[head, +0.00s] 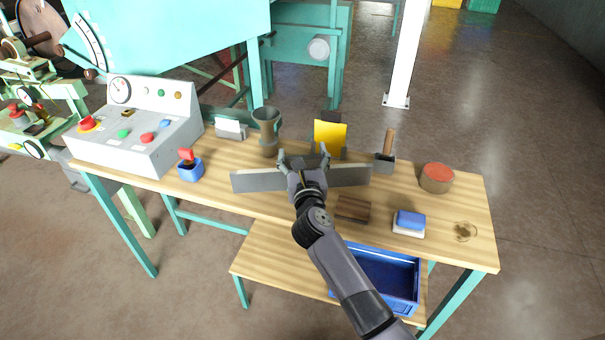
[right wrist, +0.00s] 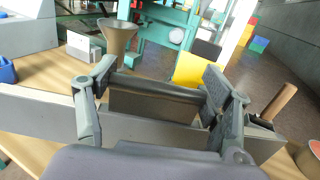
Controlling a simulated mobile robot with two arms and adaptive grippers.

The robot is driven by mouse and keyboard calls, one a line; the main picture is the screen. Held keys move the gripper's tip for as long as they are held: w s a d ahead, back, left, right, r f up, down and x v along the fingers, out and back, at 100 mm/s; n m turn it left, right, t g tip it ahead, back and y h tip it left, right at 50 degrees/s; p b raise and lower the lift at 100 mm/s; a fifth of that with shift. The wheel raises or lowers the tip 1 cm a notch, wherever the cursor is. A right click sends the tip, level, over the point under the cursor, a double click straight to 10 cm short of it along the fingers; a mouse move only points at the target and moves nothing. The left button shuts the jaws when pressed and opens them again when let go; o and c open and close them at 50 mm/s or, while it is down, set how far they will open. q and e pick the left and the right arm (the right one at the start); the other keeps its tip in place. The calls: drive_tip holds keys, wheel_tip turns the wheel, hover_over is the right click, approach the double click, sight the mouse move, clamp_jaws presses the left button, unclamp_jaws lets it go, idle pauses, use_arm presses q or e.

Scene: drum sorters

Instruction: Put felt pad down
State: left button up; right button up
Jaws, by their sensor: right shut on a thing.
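My right gripper (head: 304,154) is above the middle of the wooden bench and shows large in the right wrist view (right wrist: 160,82). It is shut on a flat brownish-grey piece, which looks like the felt pad (right wrist: 152,104), held between the two fingers. In the head view the fingers and arm largely hide this piece. A long grey strip (head: 258,181) runs left to right at the gripper; it crosses just below the pad in the right wrist view (right wrist: 32,112). I cannot tell whether pad and strip touch. My left gripper is not in view.
On the bench (head: 462,205) stand a funnel-like cup (head: 266,128), a yellow plate (head: 330,136), a wooden-handled tool (head: 388,145), a red-topped round tin (head: 437,178), a brown block (head: 352,208) and a blue-and-white block (head: 409,221). A control box (head: 140,128) stands left. A blue crate (head: 392,275) sits below.

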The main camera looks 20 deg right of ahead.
drive_tip(key=shift+f+b, duration=0.85)
drive_tip(key=shift+f, duration=1.4)
drive_tip(key=shift+f, duration=0.15)
drive_tip(key=o, duration=1.9)
drive_tip(key=shift+o, duration=0.2)
